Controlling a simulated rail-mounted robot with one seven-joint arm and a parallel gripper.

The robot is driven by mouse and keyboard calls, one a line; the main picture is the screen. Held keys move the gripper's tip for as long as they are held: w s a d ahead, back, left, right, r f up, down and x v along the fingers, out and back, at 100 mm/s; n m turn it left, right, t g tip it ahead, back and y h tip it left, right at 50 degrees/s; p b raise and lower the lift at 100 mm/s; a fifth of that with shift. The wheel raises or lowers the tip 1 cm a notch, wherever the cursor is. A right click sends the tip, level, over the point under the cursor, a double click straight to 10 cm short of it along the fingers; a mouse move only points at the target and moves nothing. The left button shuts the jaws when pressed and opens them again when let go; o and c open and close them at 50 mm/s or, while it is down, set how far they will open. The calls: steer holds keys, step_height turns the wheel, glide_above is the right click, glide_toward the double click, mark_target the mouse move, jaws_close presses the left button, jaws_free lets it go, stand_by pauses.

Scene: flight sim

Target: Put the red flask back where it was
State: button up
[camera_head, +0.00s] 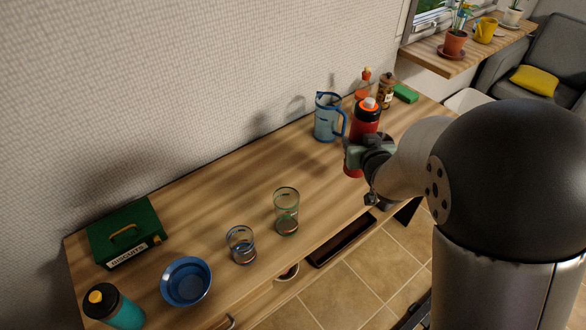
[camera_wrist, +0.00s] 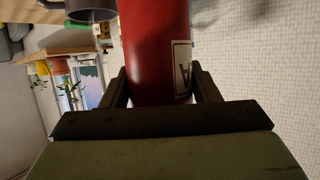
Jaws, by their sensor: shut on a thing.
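The red flask (camera_head: 366,116) has a black collar and an orange and white top. It stands upright at the far right part of the wooden counter in the head view. My gripper (camera_head: 356,152) is shut on the flask's body. In the wrist view the red flask (camera_wrist: 155,50) fills the space between the two dark fingers of my gripper (camera_wrist: 160,88), and part of a white label with a letter shows.
A blue jug (camera_head: 327,117) stands just left of the flask. Two glasses, a blue bowl (camera_head: 186,282), a teal flask (camera_head: 118,308) and a green biscuit tin (camera_head: 127,233) are nearer left. The middle counter (camera_head: 228,190) is clear.

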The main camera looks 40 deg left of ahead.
steer(key=s+a+r+n+g+y+b, duration=0.25)
steer(key=s+a+r, duration=0.25)
steer(key=a, duration=0.4)
steer(key=w+a+f+p, duration=0.2)
steer(key=w+a+f, duration=0.2)
steer(key=a+f, duration=0.8)
steer(key=shift+w+a+f+p, duration=0.15)
steer(key=shift+a+f+p, duration=0.2)
steer(key=shift+a, duration=0.05)
steer(key=shift+f+n, duration=0.1)
steer(key=shift+n, duration=0.15)
steer(key=o, duration=1.4)
